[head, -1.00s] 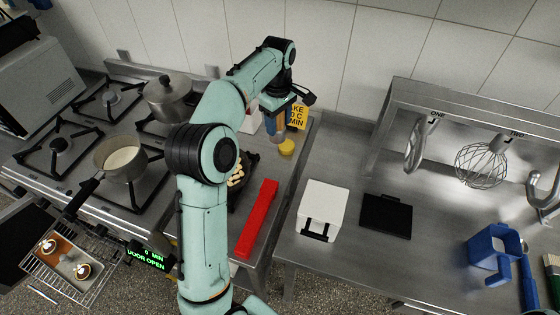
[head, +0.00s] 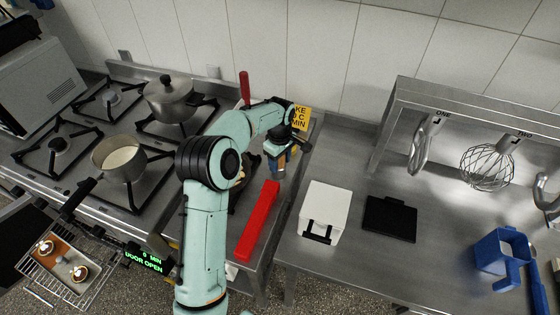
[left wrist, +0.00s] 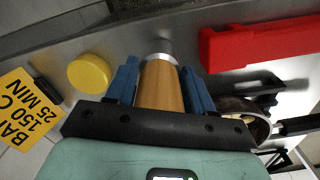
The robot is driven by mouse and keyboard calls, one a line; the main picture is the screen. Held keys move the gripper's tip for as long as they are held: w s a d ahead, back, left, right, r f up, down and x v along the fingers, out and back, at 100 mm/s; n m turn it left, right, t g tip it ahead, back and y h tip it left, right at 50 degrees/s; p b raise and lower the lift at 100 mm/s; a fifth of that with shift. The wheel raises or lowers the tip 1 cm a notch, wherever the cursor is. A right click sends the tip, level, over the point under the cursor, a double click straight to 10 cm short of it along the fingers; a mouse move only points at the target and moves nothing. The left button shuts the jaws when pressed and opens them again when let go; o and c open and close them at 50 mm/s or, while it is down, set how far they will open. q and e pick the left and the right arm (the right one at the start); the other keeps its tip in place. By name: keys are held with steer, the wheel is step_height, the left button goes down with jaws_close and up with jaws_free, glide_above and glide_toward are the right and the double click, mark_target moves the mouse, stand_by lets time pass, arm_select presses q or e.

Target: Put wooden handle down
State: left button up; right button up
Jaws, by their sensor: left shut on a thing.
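The wooden handle (left wrist: 162,88), a light brown cylinder with a metal collar at its far end, is between the blue fingers of my left gripper (left wrist: 162,90) in the left wrist view. The fingers are shut on it. In the head view my left gripper (head: 276,160) is low over the steel counter, behind the red bar and in front of the yellow sign. Its wrist and fingers hide most of the handle there. I cannot tell whether the collar end touches the steel. My right gripper is not in view.
A yellow round lid (left wrist: 88,72) lies beside the gripper. The yellow sign (head: 301,118) stands behind it. A long red bar (head: 257,221) lies in front; a dark pan (left wrist: 248,112) is close by. A white box (head: 325,205) and black pad (head: 389,218) are to the right.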

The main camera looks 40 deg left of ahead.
arm_select(q)
steer(key=shift+w+f, duration=0.1)
steer(key=o, duration=1)
step_height(320, 180, up, 12)
steer(key=shift+r+p, duration=0.1)
steer(key=shift+p, duration=0.65)
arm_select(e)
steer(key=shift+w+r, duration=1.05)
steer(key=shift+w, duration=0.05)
